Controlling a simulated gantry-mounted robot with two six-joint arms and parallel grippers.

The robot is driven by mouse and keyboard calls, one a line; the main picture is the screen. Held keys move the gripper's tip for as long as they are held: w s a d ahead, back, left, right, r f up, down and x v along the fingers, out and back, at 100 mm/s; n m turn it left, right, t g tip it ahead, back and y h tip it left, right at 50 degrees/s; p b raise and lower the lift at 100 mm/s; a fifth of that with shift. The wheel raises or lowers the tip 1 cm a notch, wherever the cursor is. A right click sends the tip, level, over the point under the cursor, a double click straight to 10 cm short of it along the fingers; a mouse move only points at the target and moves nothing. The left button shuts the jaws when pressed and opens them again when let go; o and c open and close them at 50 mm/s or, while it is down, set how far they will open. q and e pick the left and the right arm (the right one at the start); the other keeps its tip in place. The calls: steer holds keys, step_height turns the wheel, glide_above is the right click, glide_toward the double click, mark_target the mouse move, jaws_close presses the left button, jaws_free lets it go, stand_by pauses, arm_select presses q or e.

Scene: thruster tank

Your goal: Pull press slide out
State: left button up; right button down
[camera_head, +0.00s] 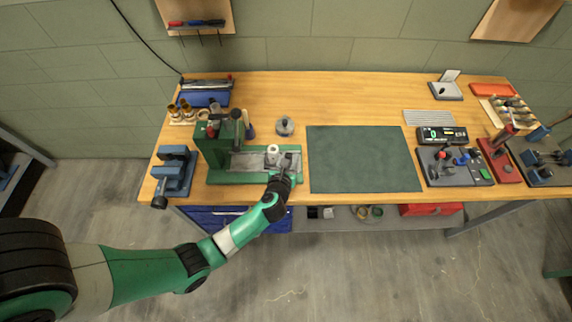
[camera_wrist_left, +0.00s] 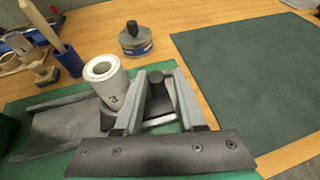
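The green press (camera_head: 212,135) stands at the left of the bench, and its grey slide (camera_head: 245,160) lies along the green base. The slide also shows in the left wrist view (camera_wrist_left: 70,128). A white cylinder with a hole in its top (camera_head: 273,151) stands upright near the slide's right end; it is left of the fingers in the left wrist view (camera_wrist_left: 106,82). My left gripper (camera_head: 287,160) is low over the right end of the base. Its grey fingers (camera_wrist_left: 156,78) are apart, with a dark upright knob (camera_wrist_left: 156,92) between them. Contact with the knob is unclear. My right gripper is out of view.
A dark green mat (camera_head: 362,158) lies right of the press, bare. A round pot (camera_head: 285,126) stands behind the base's right end. A blue vise (camera_head: 174,172) is at the left edge. A digital readout (camera_head: 441,135) and joystick box (camera_head: 455,167) stand further right.

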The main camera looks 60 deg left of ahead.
arm_select(q)
steer(key=p+v, duration=0.2)
steer(key=v, duration=0.8)
steer(key=shift+p, duration=0.3)
steer(key=shift+w, duration=0.1)
